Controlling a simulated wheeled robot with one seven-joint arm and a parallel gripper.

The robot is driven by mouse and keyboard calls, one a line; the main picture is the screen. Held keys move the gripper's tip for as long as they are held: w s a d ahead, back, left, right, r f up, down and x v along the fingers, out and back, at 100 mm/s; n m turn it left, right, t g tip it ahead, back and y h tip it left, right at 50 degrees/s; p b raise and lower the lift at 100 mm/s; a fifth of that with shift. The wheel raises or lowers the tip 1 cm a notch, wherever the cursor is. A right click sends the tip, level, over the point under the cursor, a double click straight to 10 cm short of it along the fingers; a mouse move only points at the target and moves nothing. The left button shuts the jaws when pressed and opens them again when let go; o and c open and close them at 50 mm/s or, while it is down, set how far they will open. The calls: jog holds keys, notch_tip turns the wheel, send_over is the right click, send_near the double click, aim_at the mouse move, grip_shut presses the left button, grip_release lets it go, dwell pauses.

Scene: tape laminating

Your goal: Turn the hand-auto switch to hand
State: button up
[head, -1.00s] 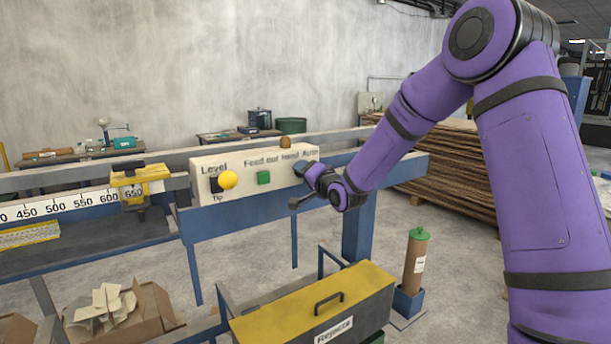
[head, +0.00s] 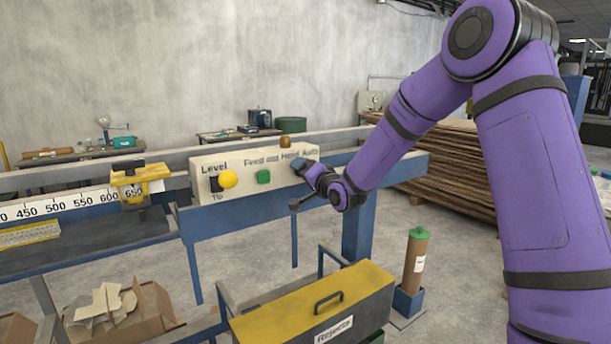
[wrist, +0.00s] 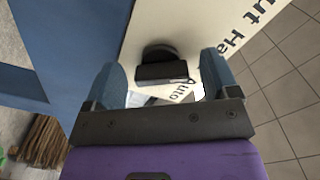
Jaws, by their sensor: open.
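The hand-auto switch is a black knob (wrist: 160,68) on the pale control panel (wrist: 165,25) in the wrist view. Parts of the words "Hand" and "Auto" show beside it. My gripper (wrist: 161,64) is open, with one blue finger on each side of the knob. The fingers appear apart from the knob, but I cannot tell how deep they reach. In the head view my gripper (head: 299,166) is at the right end of the panel (head: 237,195), under the "Hand Auto" label, and hides the switch. I cannot tell which position the switch points to.
The panel also holds a yellow button (head: 228,180), a green button (head: 264,177) and a black Level/Tip switch (head: 215,184). Blue frame beams run beside and below it. A yellow-lidded rejects box (head: 315,300) stands in front. Stacked boards (head: 445,165) lie behind my arm.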

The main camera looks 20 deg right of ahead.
jog(key=v, duration=1)
jog(key=shift+s, duration=0.4)
jog(key=shift+d, duration=0.15)
jog(key=s+d+r+n+g+h, duration=0.1)
jog(key=s+g, duration=0.3)
jog(key=s, duration=0.9)
jog(key=s+d+r+n+g+h, duration=0.1)
jog(key=s+r+n+g+h, duration=0.1)
jog(key=s, duration=1)
jog(key=s+d+r+n+g+h, duration=0.1)
jog(key=s+r+n+g, duration=0.3)
jog(key=s, duration=0.9)
jog(key=shift+s+d+g+h, duration=0.3)
jog(key=shift+d+g+h, duration=0.1)
jog(key=shift+g+h, duration=0.5)
jog(key=shift+r, duration=0.1)
jog(key=shift+c, duration=0.5)
